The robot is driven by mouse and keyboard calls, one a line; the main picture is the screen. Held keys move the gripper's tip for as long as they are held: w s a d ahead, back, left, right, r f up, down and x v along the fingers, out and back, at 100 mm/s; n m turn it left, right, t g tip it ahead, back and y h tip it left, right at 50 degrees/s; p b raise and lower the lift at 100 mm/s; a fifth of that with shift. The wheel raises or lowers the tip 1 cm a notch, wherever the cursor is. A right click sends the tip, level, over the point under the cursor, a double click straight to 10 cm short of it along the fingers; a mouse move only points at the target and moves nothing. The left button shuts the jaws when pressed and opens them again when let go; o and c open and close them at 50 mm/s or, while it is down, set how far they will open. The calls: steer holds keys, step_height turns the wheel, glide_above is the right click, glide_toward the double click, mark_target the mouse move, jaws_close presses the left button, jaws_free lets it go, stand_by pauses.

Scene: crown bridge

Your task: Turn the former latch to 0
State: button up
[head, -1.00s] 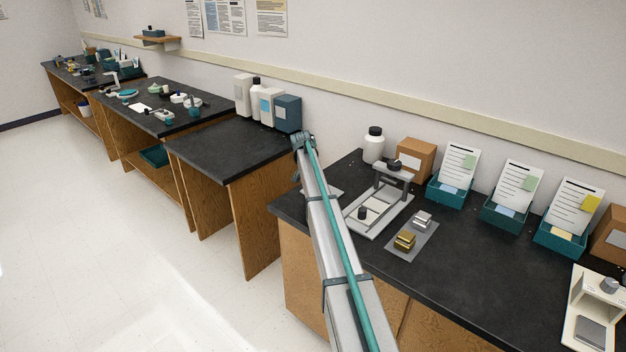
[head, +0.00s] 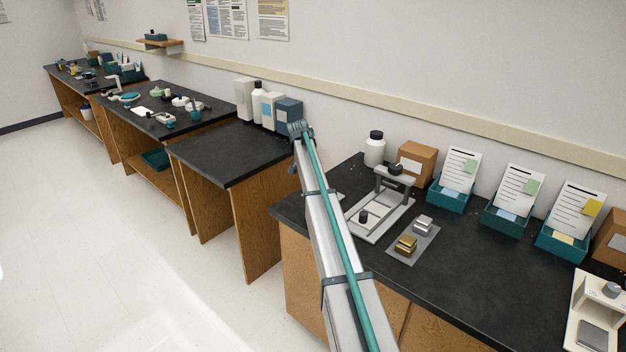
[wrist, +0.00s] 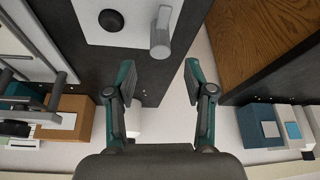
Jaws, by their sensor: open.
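In the wrist view a white plate (wrist: 88,27) lies on the black bench, with a round dark knob (wrist: 111,20) and a grey lever (wrist: 161,32) that looks like the former latch. The lever's rounded end points toward my gripper (wrist: 160,76). My gripper is open and empty. The lever lies above the gap between the fingertips in the picture, apart from both. No 0 mark can be read. In the head view my arm hides most of this plate, and my gripper cannot be made out.
A grey press frame (head: 393,186) with a white base stands on the same bench, beside a white bottle (head: 375,149) and a cardboard box (head: 416,161). Gold and silver blocks (head: 406,246) lie on a grey mat. A gap separates this bench from the neighbouring bench (head: 215,150).

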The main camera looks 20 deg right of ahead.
steer(key=v, duration=0.5)
stand_by(0.3)
